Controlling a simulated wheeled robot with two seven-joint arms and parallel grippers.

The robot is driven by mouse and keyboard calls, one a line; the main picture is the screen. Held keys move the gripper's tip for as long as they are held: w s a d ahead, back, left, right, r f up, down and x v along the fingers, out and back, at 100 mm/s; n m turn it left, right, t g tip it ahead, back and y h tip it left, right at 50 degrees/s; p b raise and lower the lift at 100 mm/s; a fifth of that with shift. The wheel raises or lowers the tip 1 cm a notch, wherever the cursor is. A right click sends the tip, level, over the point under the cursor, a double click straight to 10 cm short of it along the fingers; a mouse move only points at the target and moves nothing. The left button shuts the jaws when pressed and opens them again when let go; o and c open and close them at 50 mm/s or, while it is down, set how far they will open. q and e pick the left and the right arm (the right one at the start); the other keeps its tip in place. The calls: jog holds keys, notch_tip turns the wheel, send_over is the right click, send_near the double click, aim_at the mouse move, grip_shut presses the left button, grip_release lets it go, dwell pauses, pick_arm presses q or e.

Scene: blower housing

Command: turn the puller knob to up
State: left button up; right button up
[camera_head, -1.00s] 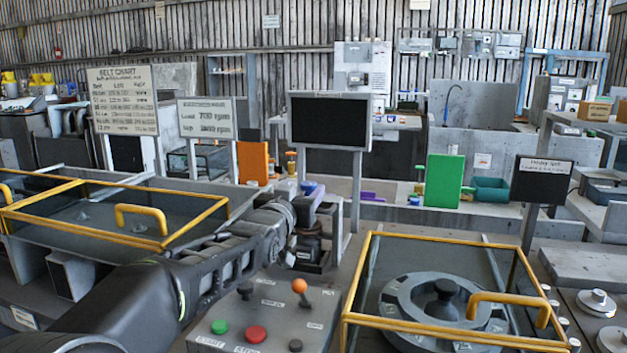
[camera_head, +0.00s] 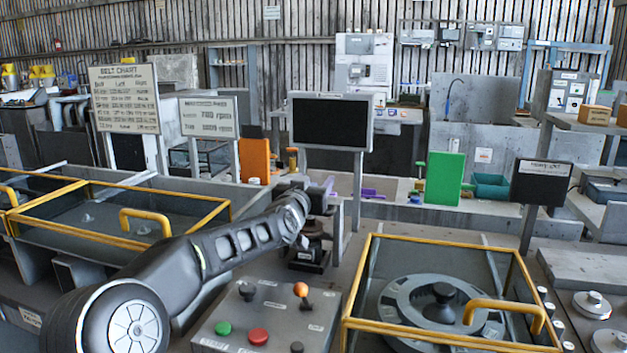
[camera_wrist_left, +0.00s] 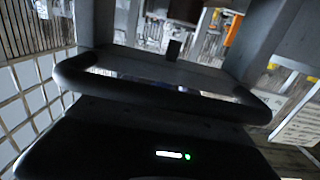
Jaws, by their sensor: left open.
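A grey control box (camera_head: 230,325) stands at the bottom centre of the head view. On its sloped top are a black knob (camera_head: 247,291), an orange-tipped lever (camera_head: 301,289), a green button (camera_head: 223,328), a red button (camera_head: 258,336) and a small black knob (camera_head: 296,347). The labels are too small to read, so I cannot tell which is the puller knob or its setting. My left gripper (camera_head: 325,196) is beyond the box, near the monitor post, open and apart from the controls. Its fingers are hard to make out. My right gripper is not in view.
A yellow-framed guard (camera_head: 450,245) with a handle stands right of the box, over a round grey housing. Another yellow-framed guard (camera_head: 120,238) is at the left. A black monitor (camera_head: 330,122) on a post rises behind the box. The space directly above the box is clear.

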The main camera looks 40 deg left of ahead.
pick_arm(q)
jog(key=shift+c, duration=0.4)
grip_shut()
